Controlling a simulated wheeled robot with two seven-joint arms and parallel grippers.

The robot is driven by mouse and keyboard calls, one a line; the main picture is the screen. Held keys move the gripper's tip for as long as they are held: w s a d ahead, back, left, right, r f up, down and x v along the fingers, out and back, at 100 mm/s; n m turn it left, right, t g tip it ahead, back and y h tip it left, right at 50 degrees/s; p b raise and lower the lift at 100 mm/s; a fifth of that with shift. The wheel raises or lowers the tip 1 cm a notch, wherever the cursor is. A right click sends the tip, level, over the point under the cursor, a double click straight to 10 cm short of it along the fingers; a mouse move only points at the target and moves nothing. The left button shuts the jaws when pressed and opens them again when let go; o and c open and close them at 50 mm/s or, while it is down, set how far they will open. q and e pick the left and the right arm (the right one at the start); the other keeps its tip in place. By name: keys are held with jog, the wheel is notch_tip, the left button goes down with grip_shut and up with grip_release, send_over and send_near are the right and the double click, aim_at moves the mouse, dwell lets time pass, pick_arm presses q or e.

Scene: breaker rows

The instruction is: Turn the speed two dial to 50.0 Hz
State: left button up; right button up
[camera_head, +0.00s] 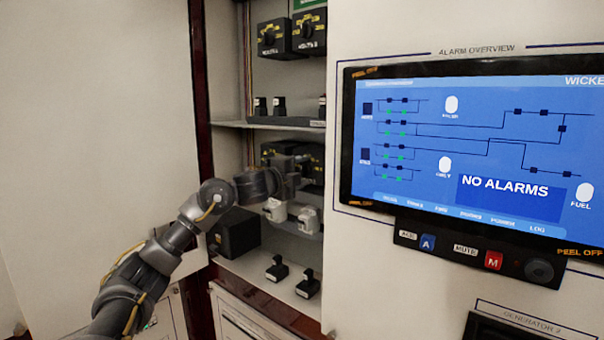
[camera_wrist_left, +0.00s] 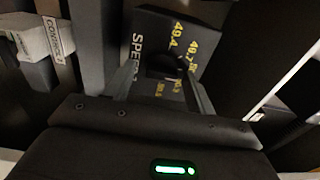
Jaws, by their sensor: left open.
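A black dial box lettered "SPEE…" (camera_wrist_left: 150,25) with yellow scale marks, among them 49.4 and 49.7, lies ahead in the left wrist view; the rest of its name is hidden. Its dark knob (camera_wrist_left: 168,64) shows between my left gripper's fingers (camera_wrist_left: 162,72). The fingers are open on either side of the knob; I cannot tell whether they touch it. The knob's pointer is not readable. In the head view my left gripper (camera_head: 301,164) reaches into the middle bay, in front of black dial boxes (camera_head: 312,152). My right gripper is not in view.
White-topped switches (camera_head: 275,209) sit just below my gripper, and one labelled CONTROL (camera_wrist_left: 45,38) is at the left in the wrist view. Shelf (camera_head: 265,125) lies above. More dial boxes (camera_head: 273,38) are higher up. An alarm screen (camera_head: 470,140) stands right.

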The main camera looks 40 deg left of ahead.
pick_arm(q)
jog(key=shift+s, duration=0.1)
jog(key=shift+s+f+b, duration=0.1)
jog(key=shift+s+b, duration=0.2)
jog(key=shift+s, duration=0.1)
jog(key=s+b, duration=0.3)
jog(key=s, duration=0.6)
jog(key=shift+s, duration=0.4)
jog(key=shift+d, duration=0.2)
